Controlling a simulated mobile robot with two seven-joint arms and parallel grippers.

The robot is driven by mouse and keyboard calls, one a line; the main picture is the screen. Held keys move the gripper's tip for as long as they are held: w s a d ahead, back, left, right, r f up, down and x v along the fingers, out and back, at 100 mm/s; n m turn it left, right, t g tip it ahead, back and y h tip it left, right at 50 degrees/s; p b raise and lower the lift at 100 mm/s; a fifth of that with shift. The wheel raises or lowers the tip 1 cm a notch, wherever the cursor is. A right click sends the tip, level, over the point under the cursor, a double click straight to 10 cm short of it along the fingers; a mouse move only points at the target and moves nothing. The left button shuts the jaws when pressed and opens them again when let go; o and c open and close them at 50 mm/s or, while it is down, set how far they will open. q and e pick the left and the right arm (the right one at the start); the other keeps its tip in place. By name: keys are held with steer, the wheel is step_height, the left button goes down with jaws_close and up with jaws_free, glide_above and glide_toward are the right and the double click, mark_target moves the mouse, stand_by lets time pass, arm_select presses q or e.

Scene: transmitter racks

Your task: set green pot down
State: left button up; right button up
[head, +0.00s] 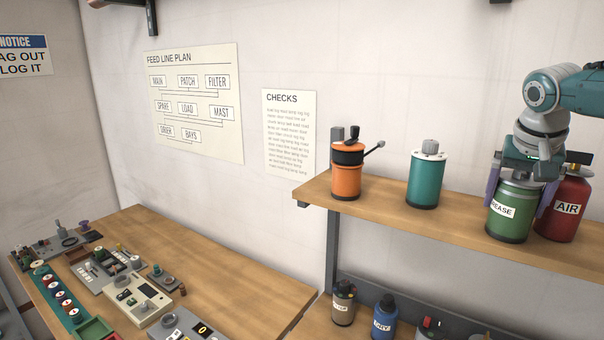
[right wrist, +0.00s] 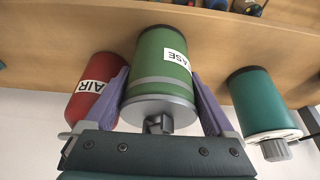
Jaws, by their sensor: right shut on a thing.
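The green pot (head: 510,218), with a white label ending in "EASE", stands upright at the right part of the wooden upper shelf. Its base looks to be at the shelf surface, but I cannot tell if it bears its weight there. My right gripper (head: 523,195) comes from above with its purple fingers on both sides of the pot. In the right wrist view the green pot (right wrist: 160,65) sits between the fingers of the gripper (right wrist: 165,90), its grey lid and knob facing my palm. My left gripper is not in view.
A red AIR canister (head: 565,208) stands close beside the green pot. A teal canister (head: 426,178) and an orange pot with a side handle (head: 346,175) stand farther left on the shelf (head: 385,215). Shelf between teal and green is free. Below are small canisters (head: 384,315) and a cluttered workbench (head: 220,270).

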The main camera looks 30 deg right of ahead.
steer(key=o, duration=1.6)
steer(key=shift+c, duration=0.2)
